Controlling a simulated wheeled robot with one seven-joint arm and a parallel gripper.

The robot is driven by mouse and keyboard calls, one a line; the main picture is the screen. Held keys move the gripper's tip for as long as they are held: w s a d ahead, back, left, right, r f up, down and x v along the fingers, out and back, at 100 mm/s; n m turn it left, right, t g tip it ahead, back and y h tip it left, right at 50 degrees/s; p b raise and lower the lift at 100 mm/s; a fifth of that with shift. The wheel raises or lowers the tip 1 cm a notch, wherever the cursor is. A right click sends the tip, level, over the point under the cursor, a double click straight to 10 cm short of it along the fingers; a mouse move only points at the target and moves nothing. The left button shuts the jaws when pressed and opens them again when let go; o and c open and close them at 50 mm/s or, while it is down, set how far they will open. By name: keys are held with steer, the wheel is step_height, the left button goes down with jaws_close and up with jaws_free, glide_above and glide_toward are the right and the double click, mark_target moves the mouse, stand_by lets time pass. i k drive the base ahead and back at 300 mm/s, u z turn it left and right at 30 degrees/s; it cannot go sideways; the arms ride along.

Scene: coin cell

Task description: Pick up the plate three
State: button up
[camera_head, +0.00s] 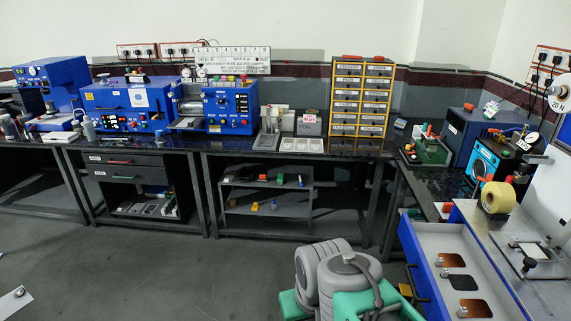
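An open blue drawer (416,262) at the lower right holds three small flat plates in a row on its pale floor. The far plate (448,260) is copper-brown, the middle plate (461,283) is dark, and the near plate (477,309) is copper-brown. A small knob or tab shows by the left side of each. I see no number on them, so I cannot tell which is plate three. My grey and green arm shows at the bottom middle, left of the drawer.
Blue machines (228,107) and a yellow parts cabinet (361,97) stand on the back bench. The grey floor (160,262) at left is mostly clear.

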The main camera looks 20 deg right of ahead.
mark_target(534, 251)
steer(key=z, duration=0.4)
steer(key=k, duration=1.3)
steer(key=u, duration=0.75)
steer(key=i, duration=1.45)
steer(key=z, duration=0.7)
steer(key=i, duration=1.9)
steer(key=z, duration=1.65)
steer(key=i, duration=0.95)
steer(key=z, duration=1.2)
